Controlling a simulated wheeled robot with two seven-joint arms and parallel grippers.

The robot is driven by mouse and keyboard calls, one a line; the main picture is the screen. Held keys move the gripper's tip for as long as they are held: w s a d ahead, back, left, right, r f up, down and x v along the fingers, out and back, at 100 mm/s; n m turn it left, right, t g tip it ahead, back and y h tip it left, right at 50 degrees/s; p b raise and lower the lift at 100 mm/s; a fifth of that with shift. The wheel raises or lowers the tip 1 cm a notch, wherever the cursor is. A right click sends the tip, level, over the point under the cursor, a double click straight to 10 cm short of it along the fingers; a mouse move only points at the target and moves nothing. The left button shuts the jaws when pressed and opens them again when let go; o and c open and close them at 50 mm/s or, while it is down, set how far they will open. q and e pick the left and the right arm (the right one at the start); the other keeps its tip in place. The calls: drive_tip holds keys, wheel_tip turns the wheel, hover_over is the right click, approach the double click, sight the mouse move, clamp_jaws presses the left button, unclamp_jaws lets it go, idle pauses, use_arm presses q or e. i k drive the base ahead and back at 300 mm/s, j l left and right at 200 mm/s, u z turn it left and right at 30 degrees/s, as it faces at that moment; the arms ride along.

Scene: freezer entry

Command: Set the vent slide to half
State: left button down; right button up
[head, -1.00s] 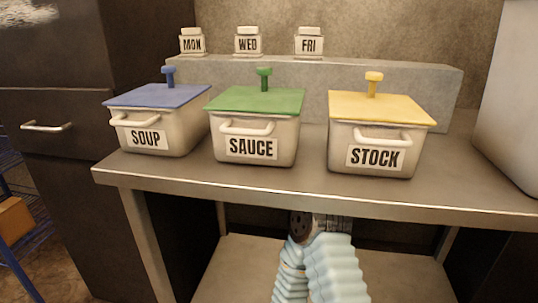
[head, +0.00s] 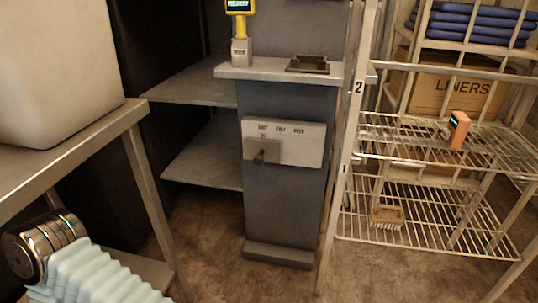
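The vent slide panel (head: 305,145) is a pale plate on the front of a dark grey pillar, near the middle of the head view. Its small labels appear to read SHUT, HALF and OPEN from left to right. The slide (head: 262,153) is a grey plate with a dark knob. It sits at the left end, below the SHUT label. One of my arms, with a pale blue ribbed sleeve and a metal end, shows at the lower left, well away from the panel. No gripper fingers show.
A steel counter (head: 75,172) with a large pale bin is at the left. A wire rack (head: 440,150) stands at the right, its upright close to the pillar. A yellow device (head: 240,8) stands on the pillar's ledge (head: 262,72). Floor before the pillar is clear.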

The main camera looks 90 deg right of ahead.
sight(258, 150)
drive_tip(key=z, duration=2.85)
drive_tip(key=l+z, duration=0.35)
